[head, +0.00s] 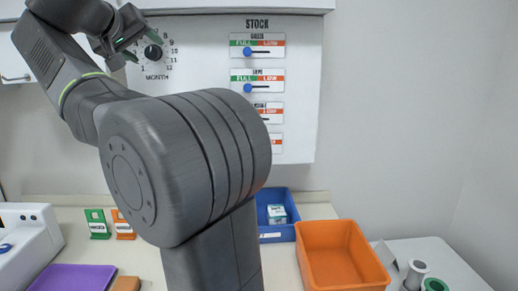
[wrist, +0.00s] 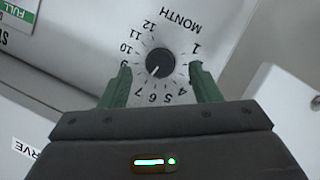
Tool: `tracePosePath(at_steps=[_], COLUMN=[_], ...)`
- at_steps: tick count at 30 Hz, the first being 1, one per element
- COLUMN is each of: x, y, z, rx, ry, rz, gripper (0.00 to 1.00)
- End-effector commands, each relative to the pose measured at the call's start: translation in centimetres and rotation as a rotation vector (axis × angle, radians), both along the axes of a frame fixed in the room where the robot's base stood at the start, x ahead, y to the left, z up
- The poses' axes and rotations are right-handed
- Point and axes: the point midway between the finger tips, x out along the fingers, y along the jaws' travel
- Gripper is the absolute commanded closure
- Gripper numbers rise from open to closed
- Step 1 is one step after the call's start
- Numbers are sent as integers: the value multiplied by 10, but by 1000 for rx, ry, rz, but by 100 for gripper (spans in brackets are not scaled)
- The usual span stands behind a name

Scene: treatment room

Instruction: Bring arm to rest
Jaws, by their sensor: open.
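My gripper (head: 136,48) is open and empty at the upper left in the head view, in front of the white wall panel. In the wrist view its two green fingers (wrist: 160,78) stand apart, on either side of the black month knob (wrist: 160,62). The knob also shows in the head view (head: 153,52), just right of the fingers. I see no finger touching it. Its pale mark points down and left in the wrist view, near 7, though the exact number is hard to tell. My arm is raised and folded across the middle of the head view.
The stock board (head: 300,100) has sliders; the upper two blue knobs (head: 248,51) sit toward FULL. Below are a blue bin (head: 283,233) with a small box, an orange bin (head: 343,255), a purple tray (head: 72,278) and a white device (head: 28,240). The right wall area is clear.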

Motion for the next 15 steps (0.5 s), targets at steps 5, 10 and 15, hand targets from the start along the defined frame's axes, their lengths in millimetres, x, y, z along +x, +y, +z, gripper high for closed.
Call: tracePosePath(at_steps=[5, 10, 15], x=[20, 26, 26], y=[-3, -4, -4], z=[-7, -9, -9], rx=[0, 0, -3], ry=[0, 0, -1], rz=[0, 0, 1], gripper=[43, 43, 43])
